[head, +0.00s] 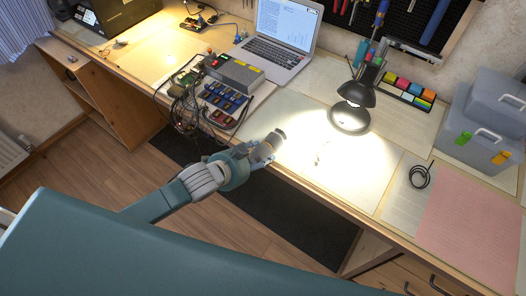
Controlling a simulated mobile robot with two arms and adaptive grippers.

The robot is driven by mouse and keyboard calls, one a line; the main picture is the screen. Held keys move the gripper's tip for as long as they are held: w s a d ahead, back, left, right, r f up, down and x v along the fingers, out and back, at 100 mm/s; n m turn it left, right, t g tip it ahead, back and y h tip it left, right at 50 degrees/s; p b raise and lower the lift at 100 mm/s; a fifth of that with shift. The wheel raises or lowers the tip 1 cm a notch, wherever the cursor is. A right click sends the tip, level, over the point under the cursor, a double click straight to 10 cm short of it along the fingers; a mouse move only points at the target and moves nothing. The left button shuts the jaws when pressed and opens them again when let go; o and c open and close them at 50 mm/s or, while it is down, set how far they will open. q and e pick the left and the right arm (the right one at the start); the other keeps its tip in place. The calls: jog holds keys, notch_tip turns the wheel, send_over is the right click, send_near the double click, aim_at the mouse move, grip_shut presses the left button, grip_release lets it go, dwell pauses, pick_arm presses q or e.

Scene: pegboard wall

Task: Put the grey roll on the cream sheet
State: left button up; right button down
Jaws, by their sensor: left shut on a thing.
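My left gripper (262,151) reaches in from the left over the front edge of the workbench. It is shut on the grey roll (275,139), a small cylinder with a darker end, which is tilted and partly hidden by the fingers. A pale cream sheet (350,175) lies on the bench just right of the roll, brightly lit by the lamp. Other pale sheets lie farther back, so I cannot tell for sure which is the cream one. My right gripper is not in view.
A black desk lamp (349,118) stands at the back of the lit sheet. Left of it are a laptop (282,35) and a grey box with cables (234,72). A pink sheet (470,225), a black cable coil (420,177) and grey storage boxes (485,120) are at right.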

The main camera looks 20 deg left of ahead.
pick_arm(q)
notch_tip(320, 180, up, 20)
jog(key=shift+s+a+h, duration=0.3)
jog(key=shift+s+a, duration=0.15)
jog(key=s+a+r+m+g+h, duration=0.1)
jog(key=s+m, duration=0.1)
jog(key=s, duration=0.1)
jog(key=s+a+r+m+g+h, duration=0.1)
jog(key=s+r+m, duration=0.1)
jog(key=s, duration=0.1)
jog(key=s+a+r+m+g+h, duration=0.1)
jog(key=s+r+m+h, duration=0.1)
jog(key=s, duration=0.1)
jog(key=shift+a+r, duration=0.1)
jog(key=shift+r, duration=0.15)
jog(key=shift+s+a+r+m+g, duration=0.1)
jog(key=shift+s+a+m+g, duration=0.05)
jog(key=shift+s+m+g, duration=0.2)
jog(key=shift+r, duration=0.1)
jog(key=shift+w, duration=0.1)
